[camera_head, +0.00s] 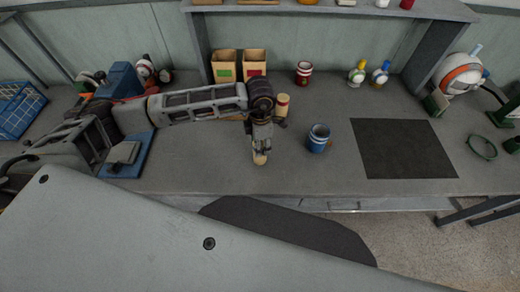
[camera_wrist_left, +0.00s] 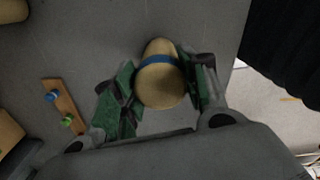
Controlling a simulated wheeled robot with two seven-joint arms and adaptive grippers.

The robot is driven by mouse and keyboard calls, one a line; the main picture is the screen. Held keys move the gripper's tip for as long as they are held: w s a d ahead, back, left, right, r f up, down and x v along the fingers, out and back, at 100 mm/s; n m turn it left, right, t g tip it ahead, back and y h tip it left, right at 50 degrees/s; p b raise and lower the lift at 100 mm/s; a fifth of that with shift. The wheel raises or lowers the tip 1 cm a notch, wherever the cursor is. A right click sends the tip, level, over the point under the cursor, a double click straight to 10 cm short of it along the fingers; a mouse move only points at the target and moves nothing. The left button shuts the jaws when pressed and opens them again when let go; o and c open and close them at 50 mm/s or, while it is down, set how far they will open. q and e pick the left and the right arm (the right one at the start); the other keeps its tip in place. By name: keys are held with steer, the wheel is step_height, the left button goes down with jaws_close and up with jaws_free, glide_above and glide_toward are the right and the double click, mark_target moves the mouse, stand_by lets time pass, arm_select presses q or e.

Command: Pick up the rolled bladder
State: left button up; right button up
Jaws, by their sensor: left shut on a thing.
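The rolled bladder (camera_wrist_left: 159,84) is a tan, rounded roll with a blue band around it. In the left wrist view it sits between the green-padded fingers of my left gripper (camera_wrist_left: 160,86), which is shut on it. In the head view the left gripper (camera_head: 261,150) points down over the front part of the bench, and the tan end of the bladder (camera_head: 260,158) shows below its fingers. I cannot tell whether the bladder touches the bench. My right gripper is not in view.
Two open boxes (camera_head: 224,67) and a red jar (camera_head: 303,73) are farther back. A dark mat (camera_head: 402,149) lies to the right, bare. The bench (camera_head: 210,170) is clear in front.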

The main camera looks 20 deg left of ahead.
arm_select(q)
steer(key=shift+r, duration=0.15)
steer(key=shift+w+r, duration=0.1)
steer(key=shift+r, duration=0.45)
step_height(320, 180, up, 8)
steer(key=shift+f+b, duration=0.2)
steer(key=shift+b, duration=0.4)
steer(key=shift+r, duration=0.55)
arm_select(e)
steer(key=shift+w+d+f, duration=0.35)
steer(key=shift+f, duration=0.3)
